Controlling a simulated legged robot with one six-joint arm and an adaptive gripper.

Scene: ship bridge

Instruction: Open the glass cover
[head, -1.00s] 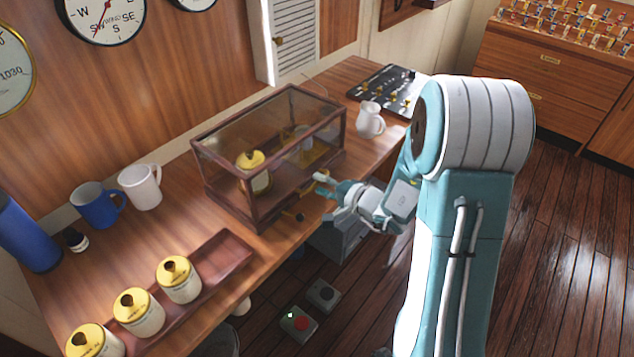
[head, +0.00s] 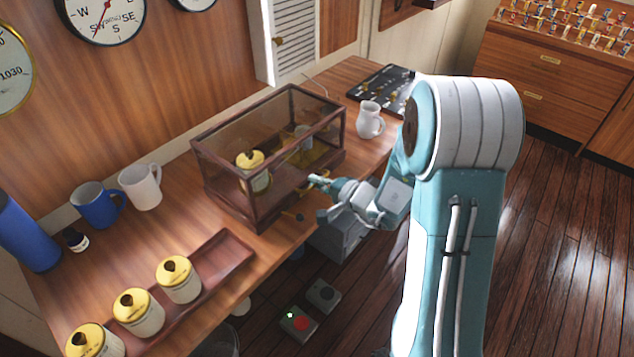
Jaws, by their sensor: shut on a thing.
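The glass cover (head: 274,126) is a glass box with dark wooden edges on the wooden desk. It looks closed. A white jar with a yellow lid (head: 253,168) and a brass-coloured device (head: 303,150) show inside it. My gripper (head: 314,184) is at the front side of the cover, right of its near corner post. It is shut on the cover's front part. The exact contact point is small and partly hidden by the fingers.
A wooden tray (head: 228,262) with yellow-lidded jars lies at the near left. Blue (head: 97,206) and white (head: 141,187) mugs stand left of the cover. A white pitcher (head: 369,120) and a black panel (head: 385,88) are on the right. A button box (head: 299,324) sits below the desk.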

